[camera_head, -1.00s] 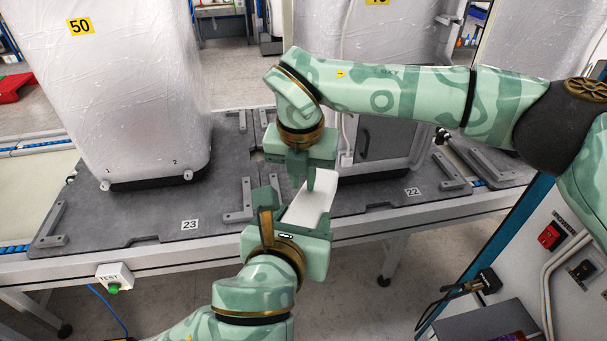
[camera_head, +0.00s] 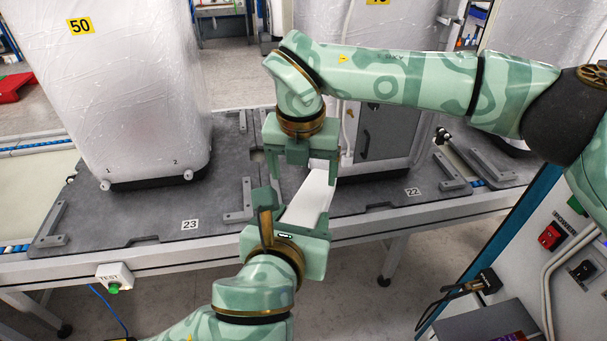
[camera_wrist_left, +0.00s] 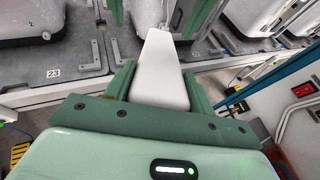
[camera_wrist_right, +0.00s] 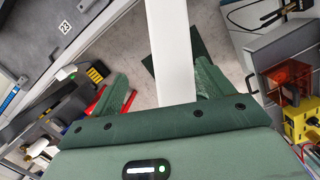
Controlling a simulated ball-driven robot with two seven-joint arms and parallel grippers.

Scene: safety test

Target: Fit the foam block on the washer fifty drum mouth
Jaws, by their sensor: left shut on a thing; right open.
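The white foam block (camera_head: 312,200) is held in my left gripper (camera_head: 291,203), which is shut on it. In the left wrist view the block (camera_wrist_left: 158,75) sticks out from between the jaws, narrowing away from them. My right gripper (camera_head: 301,172) is open just above the block's far end. In the right wrist view the block (camera_wrist_right: 172,50) shows between and beyond the spread fingers. The washer marked 50 (camera_head: 130,90), wrapped in clear film, stands upright on pallet 23 (camera_head: 205,212) at the left. Its drum mouth is not in view.
A second wrapped washer (camera_head: 385,40) stands behind my right arm on pallet 22 (camera_head: 400,195). A TEST button box (camera_head: 114,278) hangs on the conveyor's front edge. A blue-edged panel with a red switch (camera_head: 551,236) is at right. Bare floor lies below the conveyor.

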